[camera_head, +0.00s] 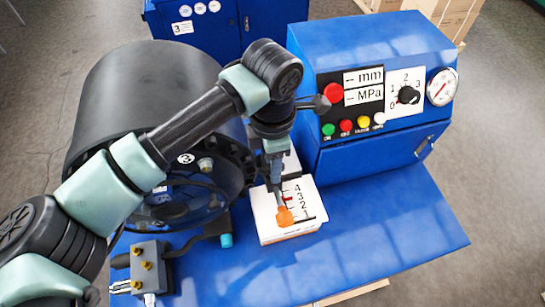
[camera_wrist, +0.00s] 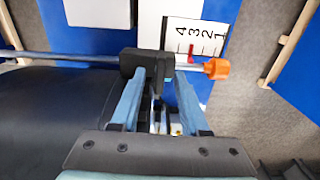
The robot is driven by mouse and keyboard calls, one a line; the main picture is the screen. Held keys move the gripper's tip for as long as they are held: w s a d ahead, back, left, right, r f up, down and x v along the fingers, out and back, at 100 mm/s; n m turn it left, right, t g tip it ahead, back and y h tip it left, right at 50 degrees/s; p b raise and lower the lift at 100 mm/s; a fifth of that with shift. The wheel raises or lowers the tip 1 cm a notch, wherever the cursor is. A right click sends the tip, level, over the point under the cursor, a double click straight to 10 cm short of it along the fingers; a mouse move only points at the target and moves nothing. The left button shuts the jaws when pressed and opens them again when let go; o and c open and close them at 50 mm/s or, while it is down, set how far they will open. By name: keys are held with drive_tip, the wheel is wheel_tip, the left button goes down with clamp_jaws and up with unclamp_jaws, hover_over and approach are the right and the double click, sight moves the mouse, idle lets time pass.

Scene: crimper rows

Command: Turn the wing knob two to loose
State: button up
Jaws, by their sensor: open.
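My gripper (camera_head: 274,168) points down beside the white scale plate. In the wrist view its two blue fingers (camera_wrist: 161,75) stand apart, with their tips at a black block (camera_wrist: 146,63) on a thin metal rod (camera_wrist: 75,58). The rod ends in an orange knob (camera_wrist: 217,68), which also shows in the head view (camera_head: 284,217). The white scale plate (camera_head: 292,232), marked 1 to 4 with a red pointer, lies beneath the rod. I cannot tell which part is wing knob two; the fingers may hide it.
A large black drum (camera_head: 145,95) stands left of my gripper. A blue control box (camera_head: 375,60) with a dial (camera_head: 407,95) and gauge (camera_head: 442,86) stands behind right. A grey block with brass fittings (camera_head: 150,268) sits front left. The blue bench top (camera_head: 390,235) is clear at right.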

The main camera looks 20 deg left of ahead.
clamp_jaws()
